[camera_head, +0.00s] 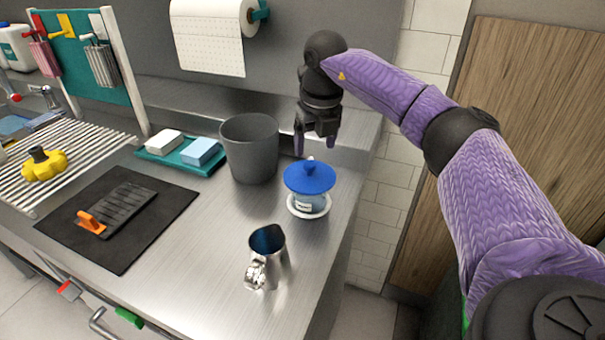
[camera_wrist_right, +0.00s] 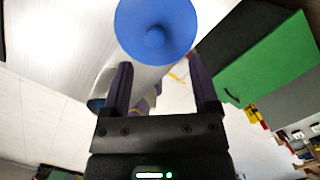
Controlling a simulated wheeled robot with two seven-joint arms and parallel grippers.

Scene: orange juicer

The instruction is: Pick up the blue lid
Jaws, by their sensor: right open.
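The blue lid (camera_head: 309,177) is round with a knob on top and sits on a small jar (camera_head: 307,202) near the right edge of the steel counter. The jar stands on a white saucer (camera_head: 322,213). My right gripper (camera_head: 315,150) is open and empty, pointing down above and just behind the lid, apart from it. In the right wrist view the lid (camera_wrist_right: 156,28) shows beyond the two spread fingers (camera_wrist_right: 163,85), with its knob facing the camera. My left gripper is not in view.
A grey bin (camera_head: 250,150) stands left of the lid, close to my right gripper. A metal pitcher (camera_head: 268,255) stands in front. A teal tray (camera_head: 180,158) with two blocks and a dark mat (camera_head: 150,225) lie further left. The counter (camera_head: 215,245) between is clear.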

